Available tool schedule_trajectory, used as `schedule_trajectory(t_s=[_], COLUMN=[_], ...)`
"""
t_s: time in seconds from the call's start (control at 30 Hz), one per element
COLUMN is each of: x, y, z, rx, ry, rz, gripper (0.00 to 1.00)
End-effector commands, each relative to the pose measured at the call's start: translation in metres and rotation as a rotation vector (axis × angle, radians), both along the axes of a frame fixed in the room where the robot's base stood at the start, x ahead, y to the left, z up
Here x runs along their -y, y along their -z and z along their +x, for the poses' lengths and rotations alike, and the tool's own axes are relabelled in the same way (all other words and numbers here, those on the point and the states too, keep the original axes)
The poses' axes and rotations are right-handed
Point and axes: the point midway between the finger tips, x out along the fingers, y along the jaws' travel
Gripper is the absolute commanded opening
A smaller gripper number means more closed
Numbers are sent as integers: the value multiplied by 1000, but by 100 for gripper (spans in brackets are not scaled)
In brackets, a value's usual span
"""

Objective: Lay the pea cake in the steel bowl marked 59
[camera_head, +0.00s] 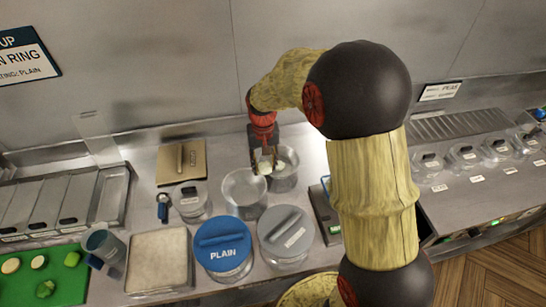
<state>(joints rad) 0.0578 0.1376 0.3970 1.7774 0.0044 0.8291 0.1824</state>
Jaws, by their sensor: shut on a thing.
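My gripper (264,163) points down over the counter, just above the rims of two bowls. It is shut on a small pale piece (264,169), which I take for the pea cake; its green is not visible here. A steel-grey bowl (286,182) stands behind and to the right, partly hidden by the gripper, with something pale near its inside. A clearer bowl (245,190) stands in front and to the left. No number 59 is readable on either bowl. I cannot tell which bowl the piece hangs over.
A blue-lidded tub marked PLAIN (222,250) and a grey-lidded tub (286,236) stand in front of the bowls. A pale tray (158,262) and a green board (48,278) with several round pieces lie left. Lidded jars (465,156) line the right.

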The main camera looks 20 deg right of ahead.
Motion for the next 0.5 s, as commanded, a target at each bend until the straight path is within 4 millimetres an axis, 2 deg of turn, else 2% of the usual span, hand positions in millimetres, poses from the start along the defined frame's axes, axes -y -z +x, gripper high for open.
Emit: schedule_trajectory(t_s=[0.17,0.47,0.5], x=[20,69,72], y=[13,43,53], z=[18,64,67], rx=[-2,-2,-3], ry=[4,4,3], rz=[0,0,1], gripper=[23,23,23])
